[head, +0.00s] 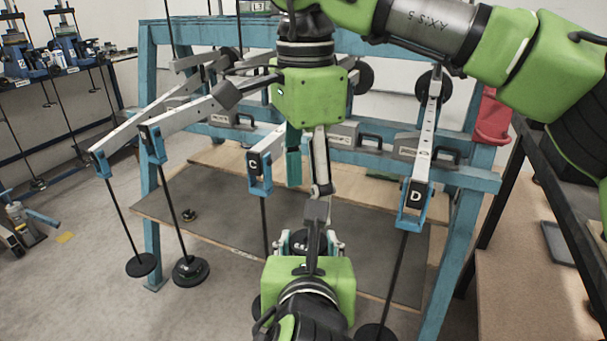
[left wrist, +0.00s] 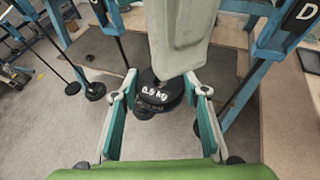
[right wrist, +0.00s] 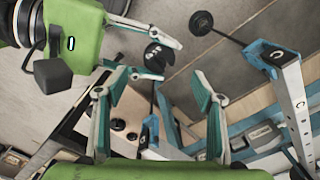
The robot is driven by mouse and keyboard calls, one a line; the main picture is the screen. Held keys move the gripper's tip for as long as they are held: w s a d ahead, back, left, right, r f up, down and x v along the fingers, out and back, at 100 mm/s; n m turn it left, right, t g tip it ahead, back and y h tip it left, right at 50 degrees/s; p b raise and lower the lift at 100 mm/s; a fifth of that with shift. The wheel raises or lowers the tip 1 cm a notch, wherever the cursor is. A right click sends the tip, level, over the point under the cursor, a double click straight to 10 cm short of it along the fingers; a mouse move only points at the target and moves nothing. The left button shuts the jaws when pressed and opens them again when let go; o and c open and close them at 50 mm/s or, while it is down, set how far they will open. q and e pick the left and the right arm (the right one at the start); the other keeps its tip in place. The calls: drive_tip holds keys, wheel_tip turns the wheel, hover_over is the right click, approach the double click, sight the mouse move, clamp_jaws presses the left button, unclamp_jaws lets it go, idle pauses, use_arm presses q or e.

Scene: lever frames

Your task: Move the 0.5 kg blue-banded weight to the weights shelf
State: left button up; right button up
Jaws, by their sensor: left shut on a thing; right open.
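My left gripper (head: 318,238) is shut on a black disc weight (left wrist: 160,88) marked 0.5 KG, seen between its fingertips in the left wrist view. The weight also shows in the right wrist view (right wrist: 156,57), between the left gripper's fingers. In the head view the weight (head: 299,240) is partly hidden by the gripper. My right gripper (head: 307,190) is above the left one, pointing down; in the right wrist view its fingers (right wrist: 160,108) are apart with nothing held. A pale board with several dark discs (right wrist: 118,124) shows there; whether it is the weights shelf is unclear.
The blue lever frame (head: 152,190) stands ahead, with levers C (head: 253,164) and D (head: 416,197). Hanger rods with black discs (head: 190,270) hang low at the left. A dark-framed bench (head: 575,235) stands at the right. Grey floor at the left is open.

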sight(305, 240)
wheel_tip(305, 240, down, 10)
idle(0.4)
drive_tip(key=c, duration=1.6)
use_arm(q)
drive_tip(key=o, duration=1.4)
use_arm(e)
drive_tip(key=shift+r, duration=0.1)
drive_tip(key=shift+c, duration=0.2)
